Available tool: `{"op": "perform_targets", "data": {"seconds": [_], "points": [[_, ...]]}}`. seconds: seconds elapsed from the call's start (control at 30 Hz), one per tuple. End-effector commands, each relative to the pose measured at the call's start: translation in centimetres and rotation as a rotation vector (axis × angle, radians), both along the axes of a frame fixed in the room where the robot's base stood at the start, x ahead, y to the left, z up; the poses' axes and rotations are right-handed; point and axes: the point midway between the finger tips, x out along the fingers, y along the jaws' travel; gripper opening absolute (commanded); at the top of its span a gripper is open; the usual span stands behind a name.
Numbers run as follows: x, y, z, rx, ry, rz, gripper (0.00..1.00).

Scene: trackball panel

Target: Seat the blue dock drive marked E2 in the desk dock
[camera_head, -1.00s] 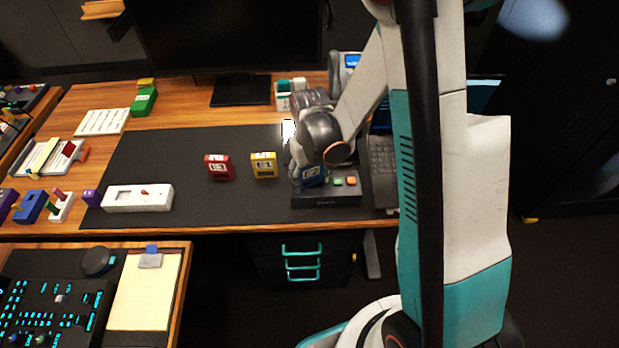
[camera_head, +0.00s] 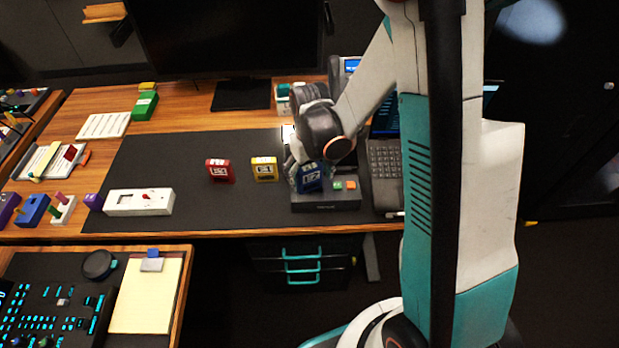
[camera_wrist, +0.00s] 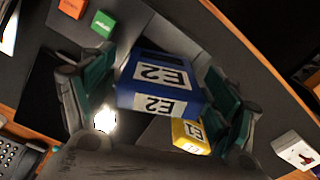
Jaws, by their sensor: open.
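The blue dock drive marked E2 (camera_head: 311,178) stands at the left part of the dark desk dock (camera_head: 325,206), leaning slightly in the head view. In the wrist view the drive (camera_wrist: 160,84) lies between the teal finger pads of my gripper (camera_wrist: 158,98). A gap shows at the left pad; the right pad is close to the drive, and contact there cannot be told. My gripper (camera_head: 300,172) is open around the drive. The slot and the drive's lower end are hidden, so its depth in the dock cannot be told.
The dock has a green button (camera_head: 338,185) and an orange button (camera_head: 351,185). A yellow drive (camera_head: 264,169) and a red drive (camera_head: 219,170) stand to the left on the dark mat (camera_head: 150,150).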

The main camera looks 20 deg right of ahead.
Motion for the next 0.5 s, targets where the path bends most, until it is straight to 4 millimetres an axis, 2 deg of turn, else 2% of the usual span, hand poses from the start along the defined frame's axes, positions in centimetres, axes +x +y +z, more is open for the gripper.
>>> {"op": "perform_targets", "data": {"seconds": [0.03, 0.2, 0.33, 0.5], "points": [[-0.1, 0.0, 1.5, 0.0, 0.0, 0.0, 0.8], [-0.1, 0.0, 5.1, 0.0, 0.0, 0.0, 0.8], [0.0, 0.0, 7.3, 0.0, 0.0, 0.0, 0.8], [0.0, 0.0, 8.9, 0.0, 0.0, 0.0, 0.8]]}}
